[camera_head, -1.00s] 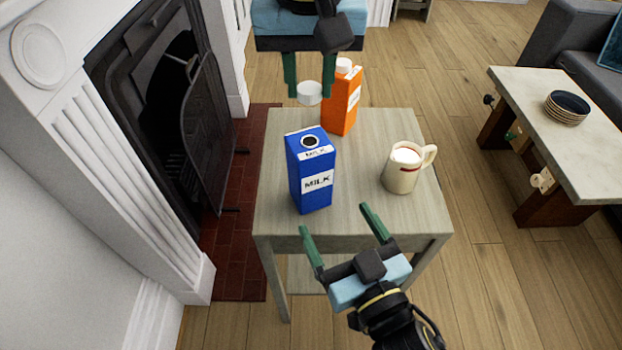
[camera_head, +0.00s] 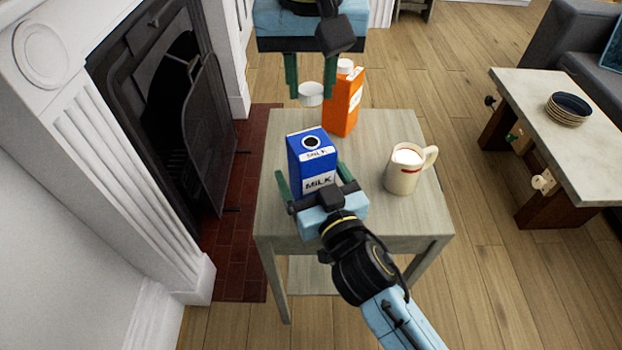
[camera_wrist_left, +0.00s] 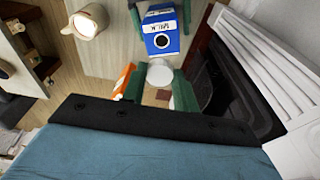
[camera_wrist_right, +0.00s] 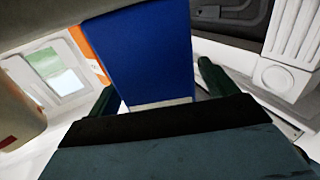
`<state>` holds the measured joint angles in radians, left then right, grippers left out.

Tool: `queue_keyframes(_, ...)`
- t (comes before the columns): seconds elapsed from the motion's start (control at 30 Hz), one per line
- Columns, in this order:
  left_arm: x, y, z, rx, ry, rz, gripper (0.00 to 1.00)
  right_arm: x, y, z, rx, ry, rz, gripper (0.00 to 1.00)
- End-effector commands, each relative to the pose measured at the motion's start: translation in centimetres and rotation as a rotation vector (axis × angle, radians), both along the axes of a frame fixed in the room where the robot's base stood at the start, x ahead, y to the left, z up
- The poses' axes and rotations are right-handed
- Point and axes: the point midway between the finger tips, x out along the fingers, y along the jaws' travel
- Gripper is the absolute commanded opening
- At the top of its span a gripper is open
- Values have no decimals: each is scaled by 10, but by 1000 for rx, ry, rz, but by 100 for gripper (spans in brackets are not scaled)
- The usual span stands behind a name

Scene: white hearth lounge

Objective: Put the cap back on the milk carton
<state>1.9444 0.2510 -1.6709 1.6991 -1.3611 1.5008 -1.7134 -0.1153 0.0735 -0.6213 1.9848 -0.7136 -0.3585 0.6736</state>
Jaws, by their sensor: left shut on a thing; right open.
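The blue milk carton (camera_head: 312,166) stands upright on the small table, its round top opening dark and uncovered. My left gripper (camera_head: 311,97), at the top of the head view, is shut on the white cap (camera_head: 311,89). It holds the cap in the air beyond the carton; the cap also shows between the fingers in the left wrist view (camera_wrist_left: 160,73). My right gripper (camera_head: 311,174) is open, with one finger on each side of the carton. In the right wrist view the carton (camera_wrist_right: 145,55) fills the space between the fingers; whether they touch it is unclear.
An orange carton (camera_head: 346,110) with a white cap stands behind the milk, close to my left gripper. A cream jug (camera_head: 403,175) stands at the right on the small table (camera_head: 410,222). The fireplace (camera_head: 180,110) is at the left; a low table (camera_head: 590,150) with plates is at the right.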

Motion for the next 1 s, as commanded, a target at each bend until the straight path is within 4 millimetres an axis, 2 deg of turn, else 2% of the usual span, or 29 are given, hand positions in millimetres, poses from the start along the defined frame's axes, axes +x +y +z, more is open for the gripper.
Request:
queue_keyframes(0.27, 0, 0, 0, 0, 0, 0, 8, 1, 0, 0, 0, 0, 0, 85)
queue_keyframes(0.77, 0, 0, 0, 0, 0, 0, 8, 0, 0, 0, 0, 0, 0, 20)
queue_keyframes(0.87, 0, 0, -2, 0, 1, 0, 8, 0, 0, 0, 0, 0, 0, 18)
queue_keyframes(1.0, -1, 0, -20, 2, 3, -2, 8, 0, 0, 0, 0, 0, 0, 18)
